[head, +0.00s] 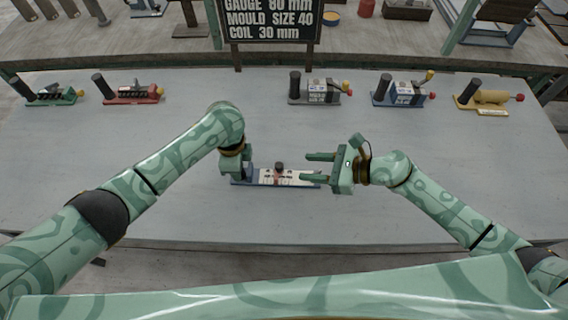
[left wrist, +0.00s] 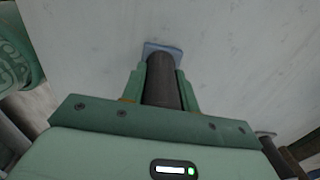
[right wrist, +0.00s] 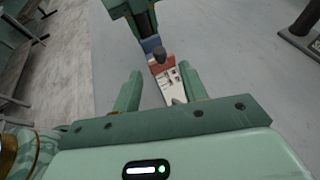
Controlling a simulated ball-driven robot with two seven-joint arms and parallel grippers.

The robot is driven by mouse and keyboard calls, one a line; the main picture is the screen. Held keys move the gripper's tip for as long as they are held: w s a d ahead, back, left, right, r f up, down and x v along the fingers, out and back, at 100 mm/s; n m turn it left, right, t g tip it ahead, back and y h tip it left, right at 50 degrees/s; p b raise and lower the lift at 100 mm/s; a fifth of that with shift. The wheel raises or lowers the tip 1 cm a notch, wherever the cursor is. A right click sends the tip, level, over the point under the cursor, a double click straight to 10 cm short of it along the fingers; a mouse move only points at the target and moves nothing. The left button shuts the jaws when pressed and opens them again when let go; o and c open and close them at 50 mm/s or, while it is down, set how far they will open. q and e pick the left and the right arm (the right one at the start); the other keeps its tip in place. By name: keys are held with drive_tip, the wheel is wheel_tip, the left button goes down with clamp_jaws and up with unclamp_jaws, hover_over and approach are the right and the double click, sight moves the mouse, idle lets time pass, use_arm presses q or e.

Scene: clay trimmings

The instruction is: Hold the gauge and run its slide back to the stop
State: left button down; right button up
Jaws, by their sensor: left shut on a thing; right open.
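The gauge (head: 265,184) lies in the middle of the table, a blue base with a white marked plate and an upright dark handle. My left gripper (head: 235,172) is shut on that handle (left wrist: 162,82) at the gauge's left end. The reddish slide with a dark knob (head: 279,167) sits on the plate; in the right wrist view the knob (right wrist: 158,53) stands near the left gripper's end. My right gripper (head: 318,167) is open and empty over the gauge's right end, its fingers spread across the line of the white plate (right wrist: 173,88). The stop cannot be made out clearly.
Several similar tools stand along the table's back: green (head: 50,96), red (head: 130,95), grey (head: 315,94), blue (head: 402,94) and yellow (head: 487,98). Behind them a dark sign (head: 270,20) reads gauge 80 mm, mould size 40, coil 30 mm. The table around the gauge is clear.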

sight(282, 165)
drive_tip(key=x, duration=0.8)
drive_tip(key=shift+a+f, duration=0.1)
drive_tip(key=shift+a, duration=0.05)
clamp_jaws()
